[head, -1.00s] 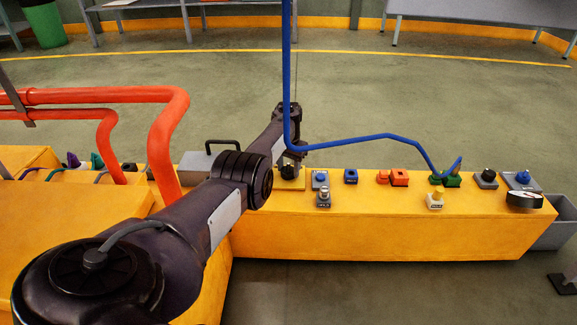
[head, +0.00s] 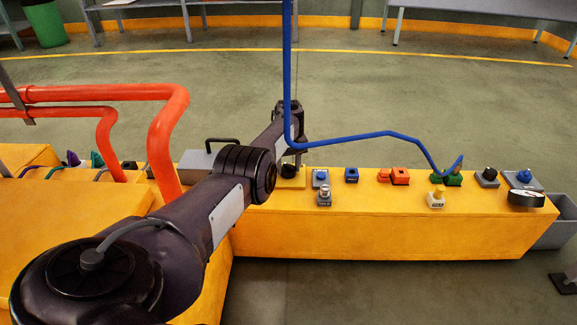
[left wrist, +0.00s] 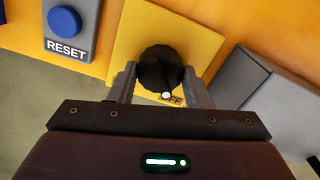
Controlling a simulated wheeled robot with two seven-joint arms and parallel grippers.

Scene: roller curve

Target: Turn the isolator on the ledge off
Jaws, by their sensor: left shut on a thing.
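The isolator is a round black knob (left wrist: 160,70) on a square yellow plate (left wrist: 125,45), on the yellow ledge. It also shows in the head view as a yellow plate (head: 292,184) with the dark knob partly hidden by my wrist. My left gripper (left wrist: 160,74) has its two fingers on opposite sides of the knob and is shut on it. A white dot on the knob's edge lies beside the label OFF, which is partly hidden. My right gripper is in neither view.
A blue RESET button (left wrist: 64,20) sits beside the isolator. Several other controls stand further right along the ledge (head: 380,235). A blue bent pipe (head: 360,138) passes in front of my wrist in the head view. Red pipes (head: 165,130) rise at left.

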